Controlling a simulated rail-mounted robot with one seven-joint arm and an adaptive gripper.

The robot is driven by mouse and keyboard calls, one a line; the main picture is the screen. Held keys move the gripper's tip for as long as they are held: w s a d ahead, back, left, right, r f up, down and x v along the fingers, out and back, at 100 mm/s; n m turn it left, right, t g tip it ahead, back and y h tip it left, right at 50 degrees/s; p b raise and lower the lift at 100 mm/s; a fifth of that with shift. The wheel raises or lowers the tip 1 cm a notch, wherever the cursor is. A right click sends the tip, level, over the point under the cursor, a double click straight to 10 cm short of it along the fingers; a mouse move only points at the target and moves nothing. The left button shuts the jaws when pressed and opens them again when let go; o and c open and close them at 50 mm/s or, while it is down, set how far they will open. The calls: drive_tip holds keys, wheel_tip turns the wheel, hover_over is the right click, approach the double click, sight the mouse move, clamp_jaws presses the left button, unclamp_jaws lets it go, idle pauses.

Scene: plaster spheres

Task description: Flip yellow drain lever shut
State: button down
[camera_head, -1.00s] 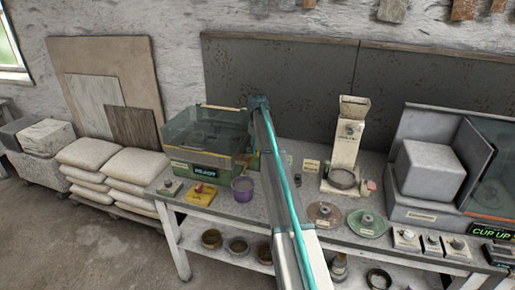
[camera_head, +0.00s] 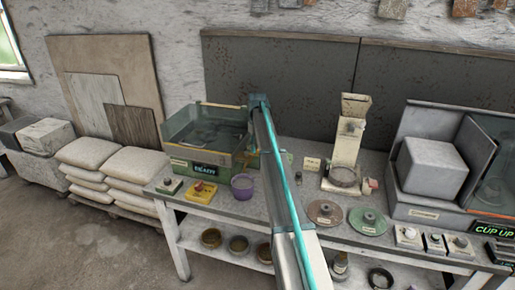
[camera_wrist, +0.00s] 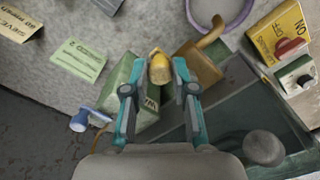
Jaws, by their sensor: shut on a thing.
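The yellow drain lever (camera_wrist: 160,68) shows in the wrist view as a rounded yellow knob at the fingertips of my gripper (camera_wrist: 158,82). The two teal fingers are shut on it from both sides. A brass-coloured spout (camera_wrist: 203,62) is close beside the right finger. A green block (camera_wrist: 140,110) lies behind the fingers and is partly covered by them. In the head view, the green tank (camera_head: 183,153) stands at the left end of the bench, and my arm reaches down at its right side. The lever cannot be made out clearly there.
A purple bucket (camera_head: 242,188) stands in front of the tank, with a yellow switch box (camera_head: 200,193) to its left. In the wrist view the bucket's rim (camera_wrist: 190,12) lies near the spout. A hopper machine (camera_head: 347,145) and round discs (camera_head: 325,212) are farther right.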

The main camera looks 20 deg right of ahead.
sight(257, 148)
drive_tip(key=c, duration=0.9)
unclamp_jaws()
wheel_tip(257, 148, up, 12)
